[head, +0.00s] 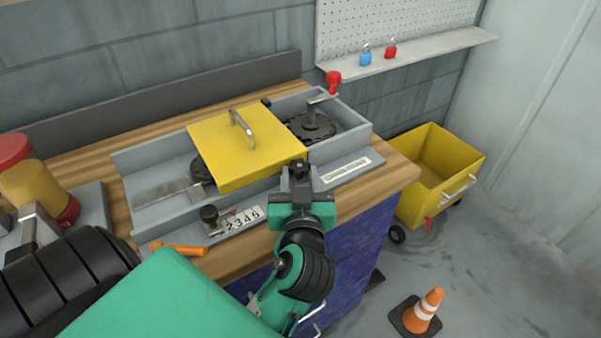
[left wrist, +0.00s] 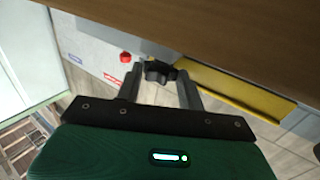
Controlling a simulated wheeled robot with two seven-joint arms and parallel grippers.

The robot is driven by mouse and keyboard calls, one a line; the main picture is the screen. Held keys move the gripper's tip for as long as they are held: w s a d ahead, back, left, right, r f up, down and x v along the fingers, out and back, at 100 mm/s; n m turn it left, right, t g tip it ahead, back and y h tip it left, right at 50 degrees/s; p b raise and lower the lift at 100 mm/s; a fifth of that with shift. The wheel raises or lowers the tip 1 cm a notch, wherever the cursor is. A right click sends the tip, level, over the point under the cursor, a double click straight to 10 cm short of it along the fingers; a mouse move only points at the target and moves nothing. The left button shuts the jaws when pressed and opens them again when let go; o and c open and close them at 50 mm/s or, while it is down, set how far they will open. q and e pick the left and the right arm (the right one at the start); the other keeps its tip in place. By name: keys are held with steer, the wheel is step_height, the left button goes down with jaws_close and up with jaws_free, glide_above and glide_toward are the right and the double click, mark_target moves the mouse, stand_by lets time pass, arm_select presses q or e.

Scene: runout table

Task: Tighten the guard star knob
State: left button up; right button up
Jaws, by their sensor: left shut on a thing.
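The black star knob (left wrist: 158,72) shows between the fingers of my left gripper in the left wrist view. My left gripper (head: 299,172) is shut on it at the front right corner of the yellow guard (head: 235,165). In the head view the fingers mostly cover the knob. The guard lies flat across the middle of the grey machine trough (head: 140,165) and has a metal handle (head: 242,130) on top. I cannot tell how tight the knob is. My right gripper is not in view.
A red-knobbed crank (head: 333,80) stands at the trough's back right. A black knob (head: 209,215) and a number dial (head: 243,219) are on the front edge. An orange-handled tool (head: 180,249) lies on the bench. A yellow cart (head: 438,170) and a cone (head: 423,309) stand on the floor.

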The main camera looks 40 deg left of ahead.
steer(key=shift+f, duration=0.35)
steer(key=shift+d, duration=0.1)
arm_select(q)
steer(key=o, duration=1)
steer(key=shift+c, duration=0.2)
